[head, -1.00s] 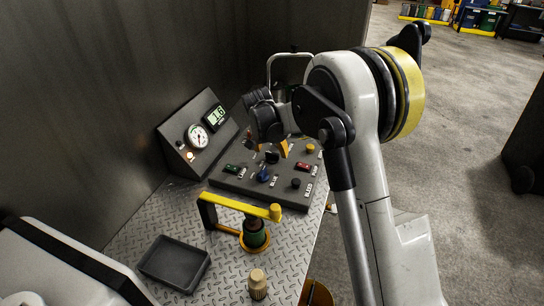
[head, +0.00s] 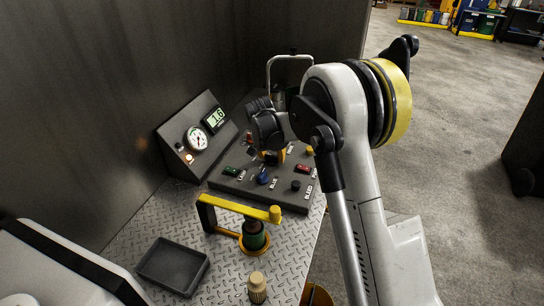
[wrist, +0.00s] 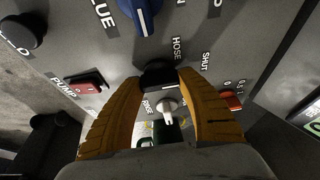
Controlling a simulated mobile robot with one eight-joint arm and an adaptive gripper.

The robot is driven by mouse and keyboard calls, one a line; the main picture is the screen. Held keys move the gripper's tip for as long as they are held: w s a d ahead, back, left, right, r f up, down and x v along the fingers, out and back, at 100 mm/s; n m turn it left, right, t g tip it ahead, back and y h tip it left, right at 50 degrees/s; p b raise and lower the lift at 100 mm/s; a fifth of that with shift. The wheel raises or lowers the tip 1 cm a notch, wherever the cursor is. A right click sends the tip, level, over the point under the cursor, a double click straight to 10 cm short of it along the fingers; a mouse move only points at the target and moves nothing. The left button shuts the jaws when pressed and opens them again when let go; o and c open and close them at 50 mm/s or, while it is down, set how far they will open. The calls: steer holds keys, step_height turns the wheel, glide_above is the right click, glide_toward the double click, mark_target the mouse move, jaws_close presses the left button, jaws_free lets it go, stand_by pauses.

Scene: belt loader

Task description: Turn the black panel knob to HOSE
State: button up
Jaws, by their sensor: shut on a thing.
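In the wrist view the black panel knob (wrist: 158,74) sits between the two orange fingers of my gripper (wrist: 162,79), which is shut on it. The fingers hide the knob's sides. I cannot tell clearly which label its pointer faces. In the head view my gripper (head: 272,157) is low over the far part of the sloped control panel (head: 225,184), and it hides the knob there.
A blue knob (head: 263,176), a red PUMP switch (head: 303,168), a green switch (head: 231,171) and another black knob (head: 296,185) are nearby. A gauge box (head: 179,150) stands left. A yellow-handled crank (head: 240,206) and an empty tray (head: 174,266) are nearer.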

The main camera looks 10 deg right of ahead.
steer(key=n+y, duration=0.1)
steer(key=n, duration=0.3)
steer(key=shift+n+t+y, duration=0.4)
steer(key=shift+n+y, duration=0.8)
steer(key=shift+n, duration=1.1)
steer(key=o, duration=1.2)
steer(key=shift+c, duration=0.2)
steer(key=shift+r, duration=0.1)
steer(key=v, duration=1.1)
steer(key=shift+r, duration=0.4)
